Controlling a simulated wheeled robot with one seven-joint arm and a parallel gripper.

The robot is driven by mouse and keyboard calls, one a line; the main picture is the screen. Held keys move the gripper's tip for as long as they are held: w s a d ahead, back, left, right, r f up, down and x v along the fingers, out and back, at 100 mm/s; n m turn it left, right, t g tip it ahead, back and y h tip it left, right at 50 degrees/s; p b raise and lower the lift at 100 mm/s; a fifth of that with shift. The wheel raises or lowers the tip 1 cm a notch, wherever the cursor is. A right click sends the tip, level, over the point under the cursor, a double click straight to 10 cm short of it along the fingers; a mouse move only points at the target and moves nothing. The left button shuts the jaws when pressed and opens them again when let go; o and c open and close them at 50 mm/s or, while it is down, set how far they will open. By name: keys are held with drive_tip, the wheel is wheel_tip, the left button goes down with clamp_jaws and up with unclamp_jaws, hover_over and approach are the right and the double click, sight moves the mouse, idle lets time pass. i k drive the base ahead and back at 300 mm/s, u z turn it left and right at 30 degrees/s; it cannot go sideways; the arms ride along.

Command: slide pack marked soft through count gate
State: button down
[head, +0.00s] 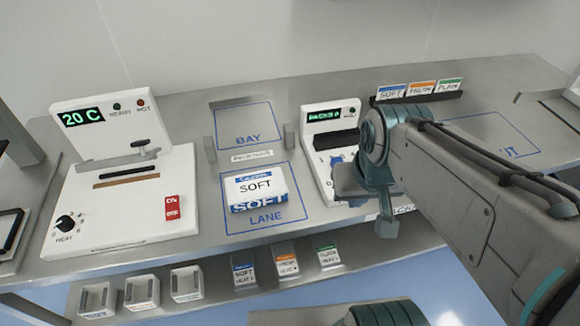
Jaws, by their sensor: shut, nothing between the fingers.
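The white pack marked SOFT (262,184), with a blue band, sits inside the blue outlined LANE area (265,217) on the bench. The count gate seems to be the two grey posts, left (209,151) and right (289,137), between LANE and the BAY outline (248,141) behind it. A small label lies between them, too small to read. A white counter unit (318,117) with a green PACKS display stands to the right. My gripper (388,228) is shut and empty, right of the pack and apart from it, in front of the counter unit, partly hiding it.
A white heat sealer (120,200) reading 20 C, with a knob and red switch, stands at the left. SOFT, orange and PLAIN cards (422,88) stand in a rack behind my arm. White bins (142,292) and several packs (285,258) sit on the lower shelf. BAY looks empty.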

sight(251, 190)
drive_tip(key=z, duration=0.85)
drive_tip(key=k, duration=0.7)
drive_tip(key=u, duration=1.2)
drive_tip(key=i, duration=0.5)
drive_tip(key=z, duration=0.05)
